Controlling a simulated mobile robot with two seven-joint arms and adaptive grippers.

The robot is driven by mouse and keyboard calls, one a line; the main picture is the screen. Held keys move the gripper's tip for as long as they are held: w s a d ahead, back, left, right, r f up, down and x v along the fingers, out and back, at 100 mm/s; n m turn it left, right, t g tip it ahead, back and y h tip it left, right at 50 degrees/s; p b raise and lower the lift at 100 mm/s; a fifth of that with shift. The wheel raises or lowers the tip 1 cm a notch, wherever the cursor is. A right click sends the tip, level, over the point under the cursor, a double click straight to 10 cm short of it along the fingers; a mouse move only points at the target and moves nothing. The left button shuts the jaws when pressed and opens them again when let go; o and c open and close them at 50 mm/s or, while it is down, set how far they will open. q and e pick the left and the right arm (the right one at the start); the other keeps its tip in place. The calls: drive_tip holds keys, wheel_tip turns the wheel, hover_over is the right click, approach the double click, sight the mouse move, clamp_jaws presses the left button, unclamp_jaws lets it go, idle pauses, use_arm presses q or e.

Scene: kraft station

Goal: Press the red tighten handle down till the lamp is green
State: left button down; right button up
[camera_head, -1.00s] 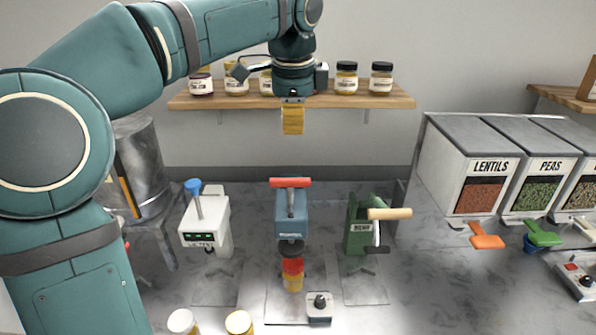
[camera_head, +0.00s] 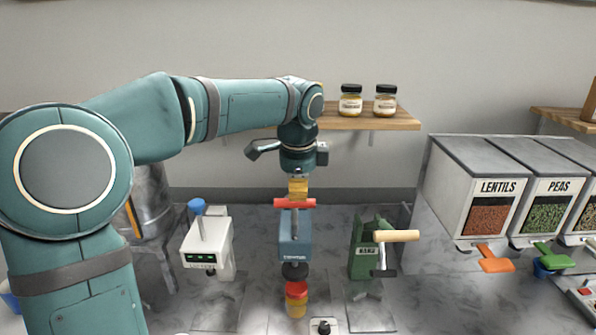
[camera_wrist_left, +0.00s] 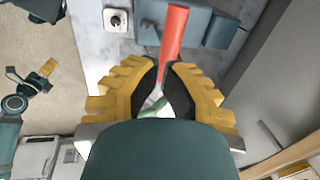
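The red tighten handle (camera_head: 295,203) is a crossbar on top of the blue machine (camera_head: 294,236) in the middle. Below its black head stands a small yellow jar (camera_head: 296,309) with a red lid. My left gripper (camera_head: 298,190) points down just above the handle. In the left wrist view the handle (camera_wrist_left: 175,35) runs between or just past the close-set yellow fingertips (camera_wrist_left: 162,66); contact is unclear. I cannot make out a lit lamp on the blue machine. My right gripper (camera_wrist_left: 48,67) shows small and far off in the left wrist view.
A white machine (camera_head: 206,256) with a green display and blue-topped lever stands left. A green machine (camera_head: 365,254) with a wooden handle stands close on the right. A small box with a black knob (camera_head: 322,327) is in front. Food bins (camera_head: 474,177) are further right.

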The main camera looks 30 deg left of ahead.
sight(297, 237)
use_arm(q)
drive_tip(key=shift+w+a+f, duration=0.1)
drive_tip(key=shift+w+f, duration=0.05)
drive_tip(key=shift+f, duration=0.5)
drive_tip(key=shift+w+a+f, duration=0.1)
drive_tip(key=shift+f, duration=0.55)
use_arm(e)
drive_tip(key=shift+f, duration=0.1)
use_arm(q)
drive_tip(key=shift+f, duration=0.1)
